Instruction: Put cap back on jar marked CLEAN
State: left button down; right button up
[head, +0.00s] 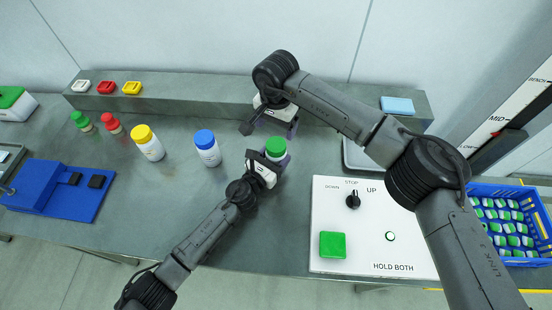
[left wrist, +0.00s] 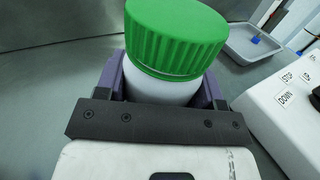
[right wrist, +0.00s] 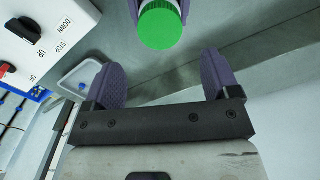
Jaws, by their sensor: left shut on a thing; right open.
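A white jar (left wrist: 160,88) with a ribbed green cap (left wrist: 178,38) on its top is held in my left gripper (head: 270,159). In the left wrist view the purple fingers close on both sides of the white body. No CLEAN marking is readable on the side I see, and I cannot tell whether the cap is tight. My right gripper (head: 270,128) is open and empty, just behind the jar in the head view. In the right wrist view its spread fingers (right wrist: 160,66) are apart from the green cap (right wrist: 160,25), which lies beyond them.
A blue-capped jar (head: 207,150) and a yellow-capped jar (head: 149,144) stand to the left. Smaller green-topped (head: 82,121) and red-topped (head: 112,124) bottles stand farther left. A white control panel (head: 335,205) lies to the right. A raised ledge (head: 190,93) runs along the back.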

aim_at(276, 144)
jog(key=shift+f, duration=4)
jog(key=c, duration=0.9)
jog(key=m, duration=0.4)
jog(key=shift+c, duration=0.2)
jog(key=m, duration=1)
jog(key=shift+m, duration=0.4)
jog(key=o, duration=1)
